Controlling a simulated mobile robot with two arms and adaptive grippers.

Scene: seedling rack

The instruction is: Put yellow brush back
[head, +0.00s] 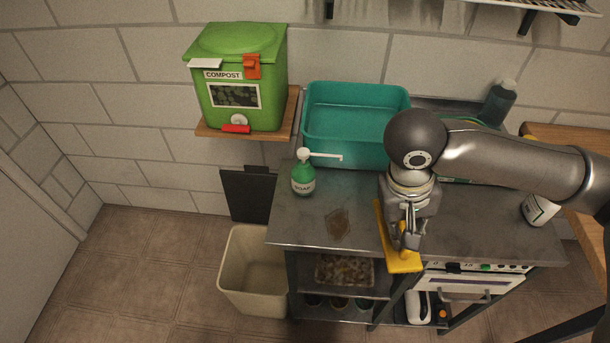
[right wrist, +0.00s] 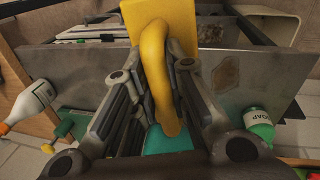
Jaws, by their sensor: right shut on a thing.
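The yellow brush (head: 402,262) is at the front edge of the steel counter (head: 310,225), below my right gripper (head: 408,225). Its flat yellow end shows past the fingers, and another yellow part shows left of them. In the right wrist view, the curved yellow handle of the brush (right wrist: 157,65) runs between the fingers of my right gripper (right wrist: 165,110), which is shut on it. I cannot tell whether the brush touches the counter. My left gripper is not in view.
A teal basin (head: 357,152) stands at the back of the counter. A green soap bottle (head: 303,178) stands left of a brown stain (head: 338,222). A white bottle (head: 538,209) is at the right. A green compost bin (head: 270,85) and beige waste bin (head: 243,270) are left.

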